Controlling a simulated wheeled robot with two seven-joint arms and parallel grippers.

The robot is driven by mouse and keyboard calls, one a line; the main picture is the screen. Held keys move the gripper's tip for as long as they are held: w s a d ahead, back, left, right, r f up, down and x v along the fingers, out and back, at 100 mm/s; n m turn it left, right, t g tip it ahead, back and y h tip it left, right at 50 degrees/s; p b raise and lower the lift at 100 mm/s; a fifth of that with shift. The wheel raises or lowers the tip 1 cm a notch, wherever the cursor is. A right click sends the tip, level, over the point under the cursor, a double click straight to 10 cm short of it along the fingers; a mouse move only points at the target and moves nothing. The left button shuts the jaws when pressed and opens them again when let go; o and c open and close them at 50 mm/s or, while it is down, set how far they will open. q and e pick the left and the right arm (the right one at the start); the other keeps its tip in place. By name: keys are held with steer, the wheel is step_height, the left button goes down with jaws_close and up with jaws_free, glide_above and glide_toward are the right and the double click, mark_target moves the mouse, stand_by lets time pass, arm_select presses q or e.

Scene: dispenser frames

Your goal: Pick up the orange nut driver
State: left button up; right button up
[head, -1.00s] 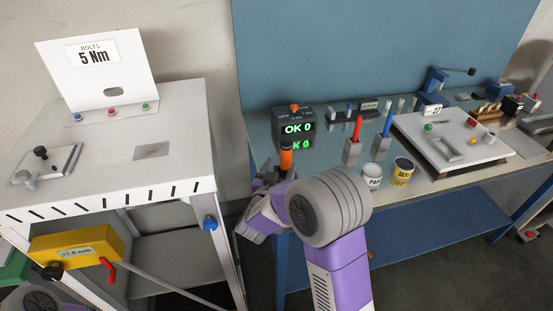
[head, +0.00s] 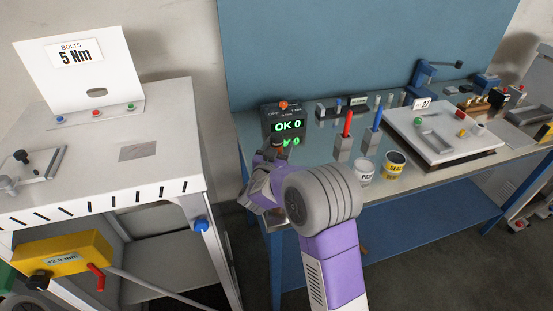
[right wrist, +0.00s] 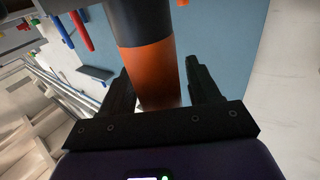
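The orange nut driver (right wrist: 150,75) has an orange handle with a dark end. In the right wrist view it stands between the two dark fingers of my right gripper (right wrist: 163,92). The fingers are open around the handle, with a narrow gap at the right finger; contact at the left finger is unclear. In the head view the driver's dark end (head: 277,142) shows above my right gripper (head: 270,156), in front of the black display box; most of its orange part is hidden by the gripper. My left gripper is not in view.
The display box (head: 284,122) reads OK 0 on the grey bench. Right of it stand a red driver (head: 347,124), a blue driver (head: 377,118) and two cans, one with a yellow label (head: 394,165).

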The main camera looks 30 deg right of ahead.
steer(key=c, duration=1)
steer(key=shift+o, duration=0.2)
steer(key=shift+r, duration=0.15)
